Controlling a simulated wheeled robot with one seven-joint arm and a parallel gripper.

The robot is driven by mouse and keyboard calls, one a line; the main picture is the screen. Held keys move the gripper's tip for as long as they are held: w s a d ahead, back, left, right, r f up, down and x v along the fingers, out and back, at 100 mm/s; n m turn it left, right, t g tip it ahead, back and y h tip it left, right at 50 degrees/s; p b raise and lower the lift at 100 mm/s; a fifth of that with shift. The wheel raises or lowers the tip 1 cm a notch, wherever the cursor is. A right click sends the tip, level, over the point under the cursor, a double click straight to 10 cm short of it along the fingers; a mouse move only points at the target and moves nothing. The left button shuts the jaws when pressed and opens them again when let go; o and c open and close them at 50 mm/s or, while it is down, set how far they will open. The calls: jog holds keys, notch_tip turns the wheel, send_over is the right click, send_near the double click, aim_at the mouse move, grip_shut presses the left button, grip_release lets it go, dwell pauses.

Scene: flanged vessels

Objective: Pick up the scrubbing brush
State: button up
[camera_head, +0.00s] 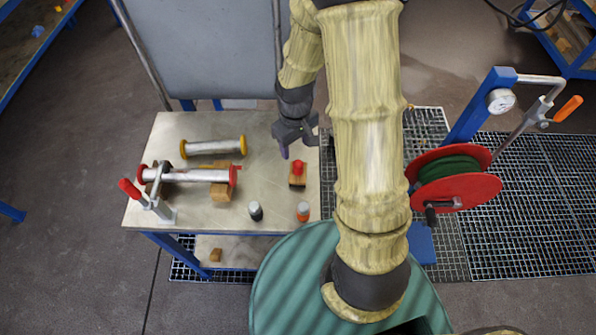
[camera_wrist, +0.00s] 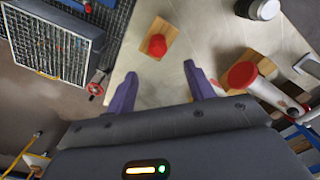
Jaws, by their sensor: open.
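I cannot make out bristles on anything here. A small wooden block with a red knob on top (camera_head: 297,173) lies on the metal table and may be the scrubbing brush. In the wrist view the red knob (camera_wrist: 156,46) and its block show just ahead of the fingertips, in line with the gap between them. My gripper (camera_head: 285,150) is above the table, just up and left of this block in the head view. In the wrist view my gripper (camera_wrist: 157,82) has its two purple fingers spread apart with nothing between them.
A yellow-flanged pipe (camera_head: 213,147) and a red-flanged pipe (camera_head: 190,175), the latter on wooden blocks, occupy the table's left. A red hose reel (camera_head: 455,178) stands right of my arm.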

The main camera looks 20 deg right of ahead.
aim_at(298, 162)
jog(key=shift+f, duration=1.6)
jog(key=f, duration=0.2)
jog(key=f+p, duration=0.1)
jog(key=f, duration=0.1)
jog(key=shift+s+d, duration=0.25)
jog(key=shift+s, duration=0.05)
jog(key=shift+f, duration=0.6)
grip_shut()
